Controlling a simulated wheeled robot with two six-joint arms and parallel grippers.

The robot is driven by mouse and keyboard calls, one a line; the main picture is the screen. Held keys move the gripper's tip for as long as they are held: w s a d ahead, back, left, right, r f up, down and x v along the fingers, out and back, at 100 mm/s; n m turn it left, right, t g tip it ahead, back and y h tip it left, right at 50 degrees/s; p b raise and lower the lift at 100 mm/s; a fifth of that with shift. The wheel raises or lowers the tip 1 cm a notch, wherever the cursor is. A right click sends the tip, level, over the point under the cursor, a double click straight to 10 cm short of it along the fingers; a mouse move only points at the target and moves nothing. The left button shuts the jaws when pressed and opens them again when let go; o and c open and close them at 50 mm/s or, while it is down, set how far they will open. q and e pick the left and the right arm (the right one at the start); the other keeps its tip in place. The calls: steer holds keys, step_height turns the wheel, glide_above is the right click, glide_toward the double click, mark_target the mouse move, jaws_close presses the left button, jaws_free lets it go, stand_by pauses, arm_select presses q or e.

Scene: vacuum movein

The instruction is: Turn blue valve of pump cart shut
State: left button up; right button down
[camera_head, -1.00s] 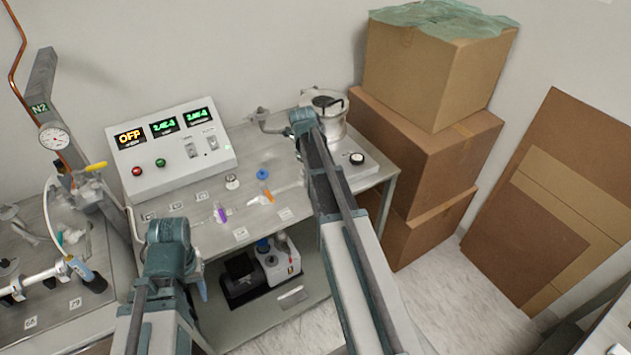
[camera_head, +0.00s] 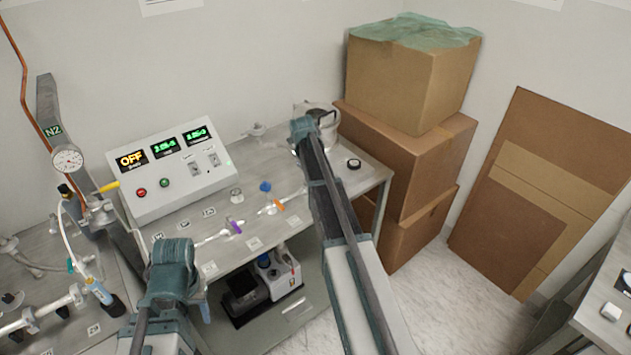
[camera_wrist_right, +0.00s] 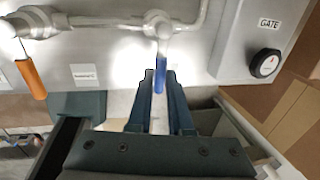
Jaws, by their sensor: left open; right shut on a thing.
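The blue valve handle (camera_wrist_right: 160,80) shows in the right wrist view, pointing from its white pipe fitting toward me. My right gripper (camera_wrist_right: 160,110) is shut on this handle, one dark finger on each side. In the head view my right arm reaches over the pump cart (camera_head: 225,255) and hides the handle and fingertips. My left gripper (camera_head: 172,262) is low and left, in front of the cart's front edge. It is open, apart from the valves, and its fingers are mostly hidden.
An orange valve handle (camera_head: 278,205) and a purple one (camera_head: 236,227) lie left of my right arm. A control box (camera_head: 180,170) stands at the cart's back left. Cardboard boxes (camera_head: 405,150) are stacked to the right. A GATE knob (camera_wrist_right: 264,63) is near my right gripper.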

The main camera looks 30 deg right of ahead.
steer(key=c, duration=0.8)
jaws_free()
steer(key=shift+a, duration=0.1)
steer(key=shift+c, duration=0.2)
step_height(320, 180, up, 14)
steer(key=a+p, duration=0.2)
steer(key=p, duration=1.1)
steer(key=shift+s+a+f+p, duration=0.2)
steer(key=shift+a+p, duration=0.1)
